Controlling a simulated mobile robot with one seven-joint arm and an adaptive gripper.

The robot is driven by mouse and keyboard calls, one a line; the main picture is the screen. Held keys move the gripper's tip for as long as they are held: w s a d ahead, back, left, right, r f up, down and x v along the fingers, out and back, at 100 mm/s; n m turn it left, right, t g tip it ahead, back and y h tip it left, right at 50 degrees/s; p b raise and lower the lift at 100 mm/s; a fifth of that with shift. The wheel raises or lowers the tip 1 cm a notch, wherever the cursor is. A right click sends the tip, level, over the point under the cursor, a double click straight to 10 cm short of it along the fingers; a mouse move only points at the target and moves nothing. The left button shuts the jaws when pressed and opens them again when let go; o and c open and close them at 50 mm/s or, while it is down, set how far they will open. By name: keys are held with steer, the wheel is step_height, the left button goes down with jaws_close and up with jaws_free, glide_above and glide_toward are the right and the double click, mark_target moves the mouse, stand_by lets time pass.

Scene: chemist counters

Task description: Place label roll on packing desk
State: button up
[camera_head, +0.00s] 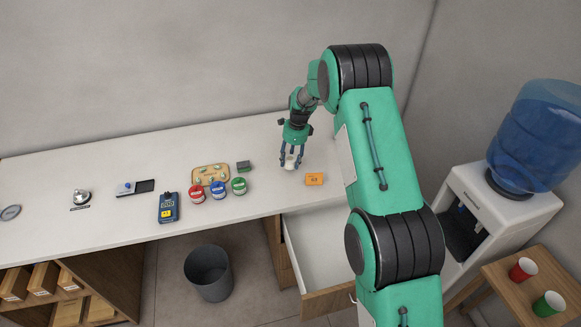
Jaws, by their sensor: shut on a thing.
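A small white label roll (289,164) is between the fingertips of my gripper (291,162), which is shut on it. The roll is low over the white desk top (290,192), near its right end. I cannot tell if it touches the surface. The fingers hide part of the roll. No label in view says which surface is the packing desk.
A dark green block (244,166), a tray (210,175), red, blue and green tins (218,188) and a blue handheld device (169,207) stand to the left. A drawer (318,255) is open below.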

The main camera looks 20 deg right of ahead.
mark_target(291, 165)
stand_by(0.3)
steer(key=shift+f+b, duration=0.4)
steer(key=shift+f, duration=1.35)
steer(key=shift+f, duration=0.1)
steer(key=o, duration=1.2)
steer(key=r, duration=0.4)
steer(key=d+r+p, duration=0.1)
steer(key=r, duration=0.3)
steer(key=r+p, duration=0.1)
steer(key=r, duration=0.3)
steer(key=shift+s+d, duration=0.25)
steer(key=shift+s, duration=0.15)
steer(key=shift+r, duration=0.15)
